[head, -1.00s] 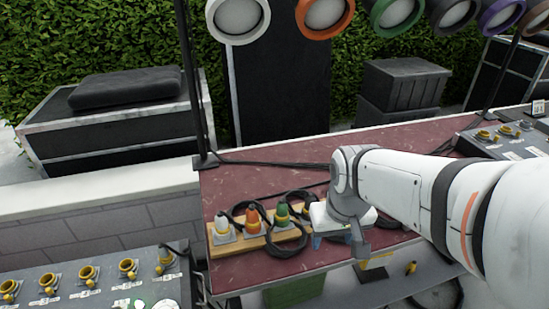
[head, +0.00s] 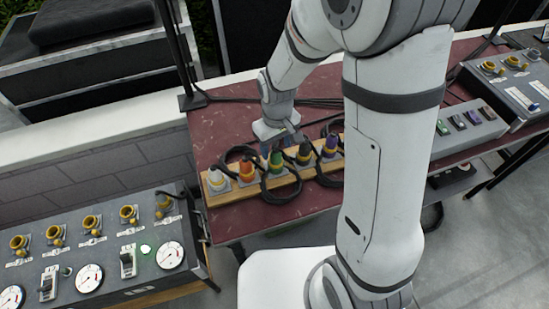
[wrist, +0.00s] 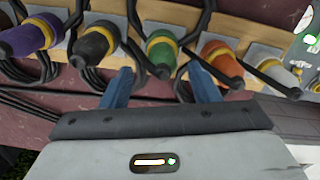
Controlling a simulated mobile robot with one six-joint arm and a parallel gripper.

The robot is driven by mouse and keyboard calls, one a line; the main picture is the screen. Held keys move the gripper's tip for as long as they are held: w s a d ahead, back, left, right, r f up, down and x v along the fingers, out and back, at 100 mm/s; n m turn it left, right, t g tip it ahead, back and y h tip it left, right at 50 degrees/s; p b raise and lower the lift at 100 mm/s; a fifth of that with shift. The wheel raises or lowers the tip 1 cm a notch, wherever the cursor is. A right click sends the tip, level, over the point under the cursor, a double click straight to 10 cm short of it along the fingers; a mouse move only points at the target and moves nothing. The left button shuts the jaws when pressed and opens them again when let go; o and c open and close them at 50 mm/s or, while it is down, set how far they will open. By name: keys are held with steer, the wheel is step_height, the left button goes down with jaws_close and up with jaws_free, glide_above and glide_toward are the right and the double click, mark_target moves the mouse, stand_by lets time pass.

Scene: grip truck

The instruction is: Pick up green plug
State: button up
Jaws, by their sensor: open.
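The green plug (head: 275,161) has a yellow ring and sits in the middle of a row of plugs on a wooden strip (head: 222,198). In the wrist view the green plug (wrist: 160,55) is seen close up, just beyond my fingertips and between their lines. My gripper (wrist: 163,75) is open, with one blue finger on each side of the plug's line and nothing between them. In the head view my gripper (head: 275,137) is behind the row, close to the green plug. I cannot tell whether it touches.
A black plug (wrist: 93,45) and an orange plug (wrist: 220,60) flank the green one closely. Purple (wrist: 32,36) and white (wrist: 278,75) plugs stand at the row's ends. Black cables loop around them. A socket panel (head: 90,262) stands at lower left. The red tabletop (head: 215,130) behind is partly clear.

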mark_target(276, 159)
steer(key=shift+s+a+f, duration=0.1)
steer(key=shift+s+f, duration=0.05)
steer(key=shift+f, duration=1.7)
steer(key=c, duration=1.1)
